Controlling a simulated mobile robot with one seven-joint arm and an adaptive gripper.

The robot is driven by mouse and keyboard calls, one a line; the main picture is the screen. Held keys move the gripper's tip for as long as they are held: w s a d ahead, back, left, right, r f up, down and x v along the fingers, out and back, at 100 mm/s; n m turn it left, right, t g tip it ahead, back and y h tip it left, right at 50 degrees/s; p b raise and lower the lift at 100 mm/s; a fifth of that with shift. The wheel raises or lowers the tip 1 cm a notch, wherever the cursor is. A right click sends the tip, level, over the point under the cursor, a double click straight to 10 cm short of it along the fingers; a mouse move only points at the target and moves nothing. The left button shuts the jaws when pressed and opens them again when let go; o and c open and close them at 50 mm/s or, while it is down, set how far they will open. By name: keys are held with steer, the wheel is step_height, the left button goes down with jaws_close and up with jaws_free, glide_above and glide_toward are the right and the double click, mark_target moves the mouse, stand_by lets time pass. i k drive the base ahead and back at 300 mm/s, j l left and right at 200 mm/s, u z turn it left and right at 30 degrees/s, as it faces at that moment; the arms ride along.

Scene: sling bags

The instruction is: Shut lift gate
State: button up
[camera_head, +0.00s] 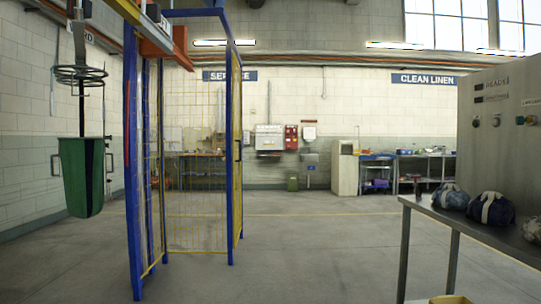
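The lift enclosure stands left of centre in the head view, a tall frame of blue posts (132,170) with yellow wire mesh (196,165). A narrow blue-edged mesh panel with a dark handle, seemingly the gate (237,150), stands at its right side and is seen nearly edge-on. It appears to stand at an angle to the broad mesh face, but I cannot tell its hinge side or exact angle. My gripper is not in view.
A metal table (440,210) with sling bags (491,208) and a grey control cabinet (500,140) are at right. The central floor (310,240) is clear.

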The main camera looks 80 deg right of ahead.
mark_target(240, 151)
steer(key=z, duration=2.35)
steer(key=i+z, duration=0.2)
steer(key=i, duration=6.15)
steer(key=i+j+z, duration=0.1)
steer(key=i+z, duration=0.15)
steer(key=i, duration=0.3)
steer(key=i+j+z, duration=0.25)
steer(key=i, duration=0.35)
